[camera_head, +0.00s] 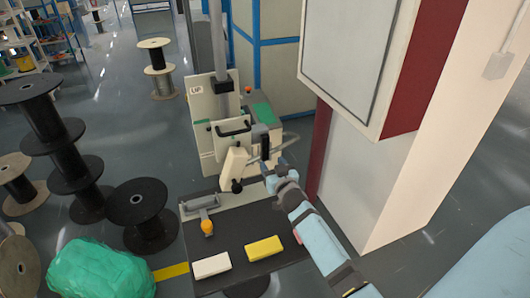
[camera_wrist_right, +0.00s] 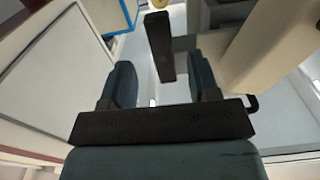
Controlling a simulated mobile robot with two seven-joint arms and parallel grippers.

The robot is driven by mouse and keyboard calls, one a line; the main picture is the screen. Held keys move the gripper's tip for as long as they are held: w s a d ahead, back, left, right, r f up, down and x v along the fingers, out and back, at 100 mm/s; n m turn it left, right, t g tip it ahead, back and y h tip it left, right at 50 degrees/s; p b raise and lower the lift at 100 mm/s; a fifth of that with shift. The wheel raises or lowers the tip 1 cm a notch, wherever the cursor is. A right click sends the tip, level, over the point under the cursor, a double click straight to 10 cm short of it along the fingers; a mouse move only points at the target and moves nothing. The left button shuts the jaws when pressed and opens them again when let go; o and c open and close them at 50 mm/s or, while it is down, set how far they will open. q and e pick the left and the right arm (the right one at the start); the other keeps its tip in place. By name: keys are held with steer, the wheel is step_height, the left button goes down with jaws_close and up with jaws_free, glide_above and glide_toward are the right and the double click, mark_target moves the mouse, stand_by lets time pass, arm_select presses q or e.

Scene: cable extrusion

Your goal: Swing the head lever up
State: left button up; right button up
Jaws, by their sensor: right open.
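The cream extruder machine (camera_head: 204,135) stands at the centre of the head view. An upright black lever grip (camera_head: 265,147) shows at its right side, just beyond my right gripper (camera_head: 270,170). In the right wrist view a dark bar (camera_wrist_right: 160,45), which looks like this grip, lies ahead and between the two fingers of my right gripper (camera_wrist_right: 162,78). The fingers are apart, with a visible gap on each side of the bar. A cream block (camera_head: 233,165) with a black knob (camera_head: 237,187) hangs at the machine's front. My left gripper is not in view.
A dark bench top (camera_head: 232,222) in front carries a white block (camera_head: 211,265), a yellow block (camera_head: 263,248) and an orange-knobbed part (camera_head: 206,226). A white cabinet (camera_head: 345,55) and wall stand close on the right. Black spools (camera_head: 140,205) and a green bag (camera_head: 98,270) are left.

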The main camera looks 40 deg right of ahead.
mark_target(266, 155)
steer(key=x, duration=0.7)
steer(key=shift+a, duration=0.1)
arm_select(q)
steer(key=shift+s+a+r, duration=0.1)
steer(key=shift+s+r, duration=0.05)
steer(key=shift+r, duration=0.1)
arm_select(e)
steer(key=shift+s, duration=0.1)
jaws_close()
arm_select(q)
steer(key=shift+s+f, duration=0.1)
